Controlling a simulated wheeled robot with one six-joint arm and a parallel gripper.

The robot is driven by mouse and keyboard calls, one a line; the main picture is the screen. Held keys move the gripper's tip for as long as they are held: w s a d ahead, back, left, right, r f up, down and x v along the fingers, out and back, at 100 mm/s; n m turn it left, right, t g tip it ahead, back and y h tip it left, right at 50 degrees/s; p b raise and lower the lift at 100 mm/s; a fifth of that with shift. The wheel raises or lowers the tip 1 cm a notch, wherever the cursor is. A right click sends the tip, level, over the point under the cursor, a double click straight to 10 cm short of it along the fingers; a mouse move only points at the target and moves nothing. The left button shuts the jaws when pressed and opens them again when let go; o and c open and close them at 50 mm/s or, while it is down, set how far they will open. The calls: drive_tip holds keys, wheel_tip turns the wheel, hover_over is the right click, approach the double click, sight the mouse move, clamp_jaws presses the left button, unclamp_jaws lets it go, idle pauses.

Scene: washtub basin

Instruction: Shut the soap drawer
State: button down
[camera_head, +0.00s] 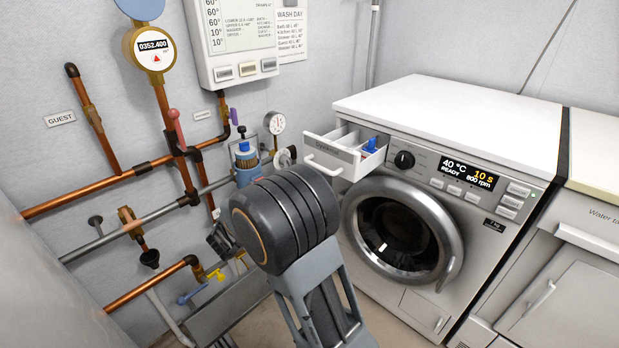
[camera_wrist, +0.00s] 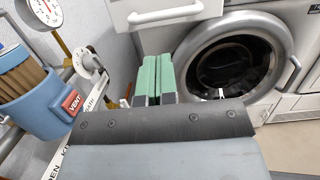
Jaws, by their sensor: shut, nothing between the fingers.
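The soap drawer (camera_head: 341,154) is pulled out from the upper left of the washing machine (camera_head: 445,130). Its compartments and a blue insert (camera_head: 370,145) show from above. Its front and white bar handle (camera_wrist: 165,14) show at the top of the wrist view. My gripper (camera_wrist: 158,62) has its two green-padded fingers shut side by side with nothing between them. In that picture the fingertips are just below the drawer handle; I cannot tell whether they touch it. In the head view my dark arm joint stands in front of the drawer's lower left and hides the fingers.
Copper pipes (camera_head: 90,190), a pressure gauge (camera_head: 274,123) and a blue filter housing (camera_head: 246,163) are on the left wall. The housing also shows close by in the wrist view (camera_wrist: 35,105). The round machine door (camera_head: 397,237) is shut, below the drawer. Floor shows in front of the machine.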

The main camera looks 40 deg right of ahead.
drive_tip(key=b+x, duration=0.2)
drive_tip(key=x, duration=0.8)
drive_tip(key=shift+b, duration=0.4)
drive_tip(key=shift+d, duration=0.15)
